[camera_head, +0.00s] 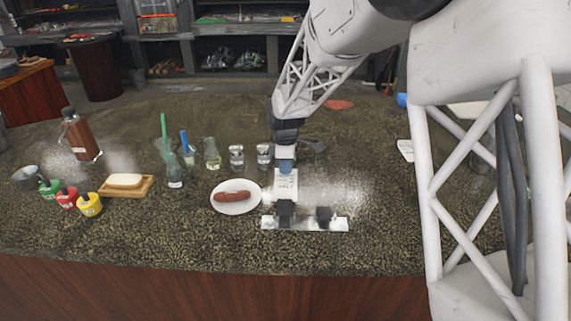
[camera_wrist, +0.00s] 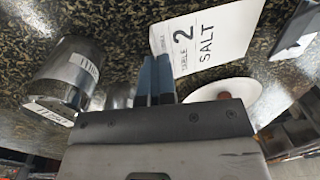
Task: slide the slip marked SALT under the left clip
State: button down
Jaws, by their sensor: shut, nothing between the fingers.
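The white slip (camera_head: 286,186) lies on the dark speckled counter, and its print "TABLE 2 SALT" reads clearly in the wrist view (camera_wrist: 205,35). The left clip (camera_head: 285,211) is a dark block on a pale metal strip (camera_head: 304,224), just in front of the slip's near end. I cannot tell from the head view whether that end touches the clip. In the wrist view, bare counter shows between the slip and a pale, dark-topped piece at upper right. My gripper (camera_head: 286,166) is shut and empty, its blue fingertips (camera_wrist: 157,72) at the slip's far end; contact is unclear.
The right clip (camera_head: 324,215) stands on the same strip. A white plate (camera_head: 221,206) with a sausage sits left of the slip. Metal shakers (camera_head: 236,155) stand behind the plate. Another pale slip (camera_head: 405,150) lies to the right. The counter in front of the strip is clear.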

aim_at(285, 182)
jog(key=shift+s+f, duration=0.15)
jog(key=shift+s, duration=1.4)
jog(key=shift+s, duration=0.1)
jog(key=c, duration=1.4)
grip_release()
jog(key=shift+o, duration=0.2)
jog(key=shift+r, duration=3.5)
